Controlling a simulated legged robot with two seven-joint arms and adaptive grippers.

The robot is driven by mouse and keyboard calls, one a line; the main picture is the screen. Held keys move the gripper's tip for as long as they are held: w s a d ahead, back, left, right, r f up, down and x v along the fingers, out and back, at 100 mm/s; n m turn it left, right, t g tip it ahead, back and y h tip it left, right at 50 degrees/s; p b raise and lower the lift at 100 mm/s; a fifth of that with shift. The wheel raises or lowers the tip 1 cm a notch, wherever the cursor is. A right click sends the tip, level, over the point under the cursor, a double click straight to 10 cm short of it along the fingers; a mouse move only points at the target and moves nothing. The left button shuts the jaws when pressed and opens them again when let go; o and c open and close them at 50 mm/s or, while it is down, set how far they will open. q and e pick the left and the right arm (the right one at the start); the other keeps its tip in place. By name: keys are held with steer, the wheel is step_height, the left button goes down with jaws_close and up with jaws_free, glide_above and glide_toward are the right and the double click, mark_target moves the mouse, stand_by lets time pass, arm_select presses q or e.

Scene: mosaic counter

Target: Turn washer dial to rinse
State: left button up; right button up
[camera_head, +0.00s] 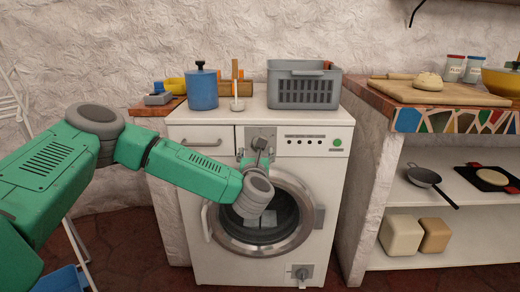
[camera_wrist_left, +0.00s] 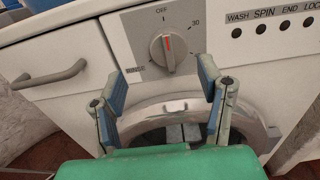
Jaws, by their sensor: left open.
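The washer (camera_head: 330,190) is white and stands in the middle of the head view. In the left wrist view, its grey dial (camera_wrist_left: 171,50) has a raised grip with a red mark that points up, toward the OFF label (camera_wrist_left: 161,10). The RINSE label (camera_wrist_left: 135,70) is at the dial's lower left and "30" is at its upper right. My left gripper (camera_wrist_left: 163,78) is open and empty, its blue-padded fingers spread to either side just below the dial. In the head view this gripper (camera_head: 259,152) is in front of the control panel and partly covers the dial. My right gripper is not in view.
A grey basket (camera_head: 304,92) and a blue pot (camera_head: 202,90) stand on the washer top. A drawer handle (camera_wrist_left: 50,75) juts out left of the dial. The round door (camera_head: 306,220) is below. A tiled counter (camera_head: 408,118) is at the right.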

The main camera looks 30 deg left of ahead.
arm_select(q)
steer(key=x, duration=0.4)
steer(key=shift+s+a+f+b, duration=0.2)
steer(key=shift+a+f+b, duration=0.1)
steer(key=shift+b, duration=0.05)
steer(key=w+d+r, duration=0.1)
steer(key=w+d, duration=0.1)
steer(key=shift+w+d+r, duration=0.2)
steer(key=shift+d+r, duration=0.05)
steer(key=shift+r, duration=0.1)
steer(key=shift+a+f, duration=0.2)
steer(key=shift+a, duration=0.4)
steer(key=shift+a+f, duration=0.25)
steer(key=shift+a, duration=0.4)
steer(key=shift+c, duration=0.4)
steer(key=shift+a+f, duration=0.1)
steer(key=shift+a, duration=0.15)
steer(key=c, duration=0.7)
steer(key=shift+w+d, duration=0.1)
steer(key=shift+d, duration=0.25)
steer(key=c, duration=0.3)
steer(key=shift+d+r, duration=0.3)
steer(key=shift+d, duration=0.25)
steer(key=shift+c, duration=0.2)
steer(key=shift+a, duration=0.4)
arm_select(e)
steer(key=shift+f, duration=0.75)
